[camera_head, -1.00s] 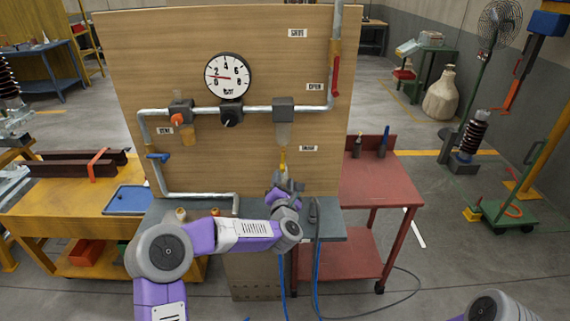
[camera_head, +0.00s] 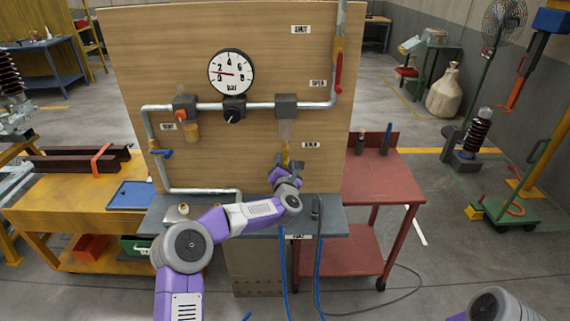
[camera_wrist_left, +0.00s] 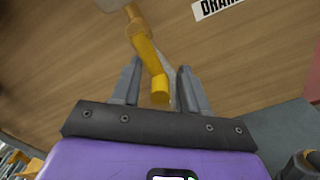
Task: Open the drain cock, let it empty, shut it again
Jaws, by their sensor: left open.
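The yellow drain cock (camera_head: 285,152) hangs below a clear bowl (camera_head: 286,129) under a grey pipe block on the wooden panel. In the left wrist view the cock (camera_wrist_left: 147,52) runs down at a slant, its lower end between my fingers. My left gripper (camera_head: 287,165) is at the cock's lower part, partly hiding it in the head view. In the wrist view the left gripper (camera_wrist_left: 160,70) is open, one finger on each side of the yellow end. I cannot tell whether either finger touches it. My right gripper is out of view.
A round gauge (camera_head: 232,73) reads near 2. A red lever (camera_head: 338,72) is on the upright pipe and a blue lever (camera_head: 161,153) at the left. A grey shelf (camera_head: 325,230) is below. A red cart (camera_head: 385,182) stands at the right.

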